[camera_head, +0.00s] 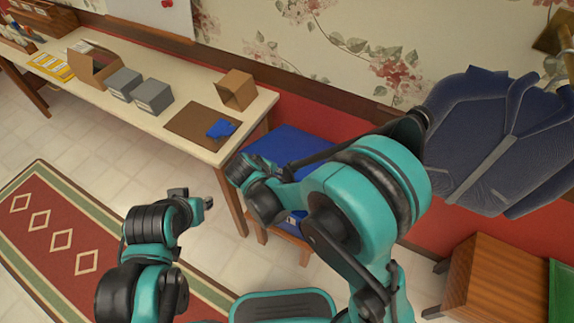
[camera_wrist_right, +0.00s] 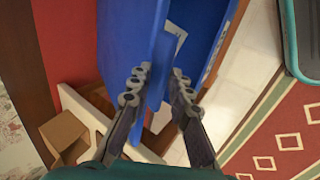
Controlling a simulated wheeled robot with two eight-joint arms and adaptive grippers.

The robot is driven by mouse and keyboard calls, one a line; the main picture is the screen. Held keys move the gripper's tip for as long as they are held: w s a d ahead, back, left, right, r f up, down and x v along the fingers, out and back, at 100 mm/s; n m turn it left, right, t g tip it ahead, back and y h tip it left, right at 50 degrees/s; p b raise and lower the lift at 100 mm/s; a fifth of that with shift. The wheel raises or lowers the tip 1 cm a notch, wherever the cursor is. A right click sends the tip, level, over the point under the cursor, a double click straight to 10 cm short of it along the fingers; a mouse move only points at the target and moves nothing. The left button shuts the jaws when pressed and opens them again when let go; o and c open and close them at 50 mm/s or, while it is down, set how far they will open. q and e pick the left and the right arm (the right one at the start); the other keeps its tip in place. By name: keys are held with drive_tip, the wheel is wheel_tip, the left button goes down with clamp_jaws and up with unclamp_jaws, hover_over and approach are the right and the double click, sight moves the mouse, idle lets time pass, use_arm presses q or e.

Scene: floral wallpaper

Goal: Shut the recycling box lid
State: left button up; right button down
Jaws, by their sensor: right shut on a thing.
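The blue recycling box (camera_head: 285,145) stands on a wooden stool (camera_head: 305,247) beside the table's right end, largely hidden behind my right arm in the head view. In the right wrist view its blue wall (camera_wrist_right: 208,42) shows on the right. The blue lid (camera_wrist_right: 158,72) runs between the fingers of my right gripper (camera_wrist_right: 157,92), which is shut on its edge. A gap with a pale patch shows between lid and wall, so the lid looks open; its exact angle is unclear. My left gripper (camera_head: 196,203) is away from the box, over the floor; its finger opening is unclear.
A long table (camera_head: 190,92) holds grey boxes (camera_head: 152,96), a cardboard box (camera_head: 236,90) and a blue cloth (camera_head: 220,128). A dark blue jacket (camera_head: 490,135) hangs at right above a wooden cabinet (camera_head: 490,275). A red rug (camera_head: 65,235) lies on open floor at left.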

drive_tip(key=f+b, duration=0.1)
drive_tip(key=s+f, duration=0.1)
drive_tip(key=f, duration=0.1)
drive_tip(key=a+f+b, duration=0.1)
drive_tip(key=shift+s+f+b, duration=0.3)
drive_tip(key=shift+f, duration=0.1)
drive_tip(key=c, duration=1.6)
unclamp_jaws()
drive_tip(key=shift+w, duration=0.15)
drive_tip(key=v, duration=1.2)
